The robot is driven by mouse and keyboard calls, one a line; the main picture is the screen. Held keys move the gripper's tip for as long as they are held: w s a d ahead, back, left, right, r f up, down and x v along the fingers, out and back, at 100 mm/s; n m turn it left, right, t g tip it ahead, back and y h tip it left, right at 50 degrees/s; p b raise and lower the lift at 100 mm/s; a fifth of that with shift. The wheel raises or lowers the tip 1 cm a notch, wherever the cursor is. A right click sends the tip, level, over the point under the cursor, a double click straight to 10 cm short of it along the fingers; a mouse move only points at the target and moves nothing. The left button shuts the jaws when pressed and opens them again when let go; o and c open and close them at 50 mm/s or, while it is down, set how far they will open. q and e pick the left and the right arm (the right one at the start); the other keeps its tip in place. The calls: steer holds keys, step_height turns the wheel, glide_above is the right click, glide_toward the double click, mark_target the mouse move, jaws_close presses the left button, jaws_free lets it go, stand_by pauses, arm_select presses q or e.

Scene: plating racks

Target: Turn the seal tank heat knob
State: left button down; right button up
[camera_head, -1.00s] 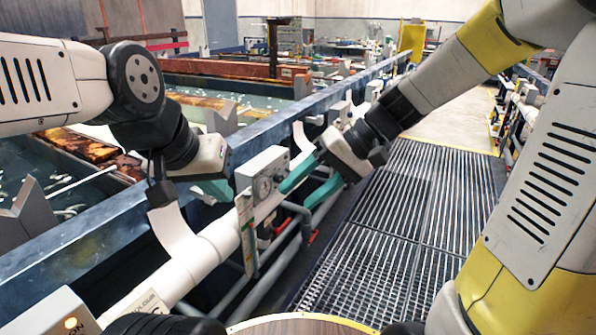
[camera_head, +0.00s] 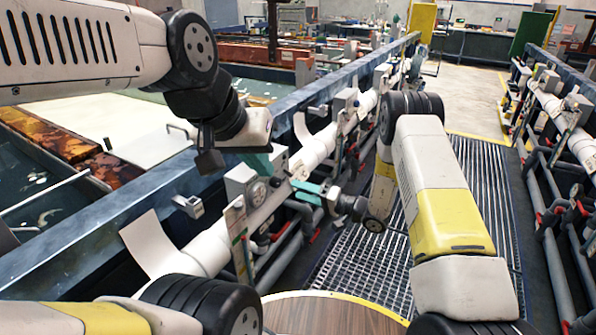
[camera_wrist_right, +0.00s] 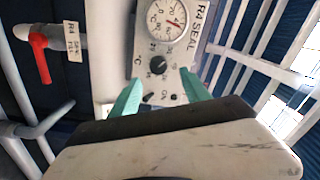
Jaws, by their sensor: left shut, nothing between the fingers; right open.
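A grey control box (camera_head: 242,184) with a round gauge is mounted on the white pipe along the tank. In the right wrist view its panel (camera_wrist_right: 143,42) reads "R4 SEAL", with a temperature gauge (camera_wrist_right: 166,20), a black knob (camera_wrist_right: 158,65) below it and small switches lower down. My right gripper (camera_head: 300,191) is open in front of the panel. Its teal fingers (camera_wrist_right: 161,92) stand apart on either side of the panel's lower part, below the knob and not closed on it. My left gripper (camera_head: 262,163) is shut and empty, just above and behind the box.
The blue tank edge (camera_head: 120,215) runs beside the pipe. A red-handled valve (camera_wrist_right: 40,55) with a tag is left of the panel. Grey pipes run below the box. A grated walkway (camera_head: 345,255) lies to the right, with another pipe row beyond it.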

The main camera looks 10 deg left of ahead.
mark_target(279, 184)
steer(key=x, duration=0.7)
steer(key=shift+w+a+f, duration=0.15)
steer(key=shift+w+a, duration=0.15)
jaws_close()
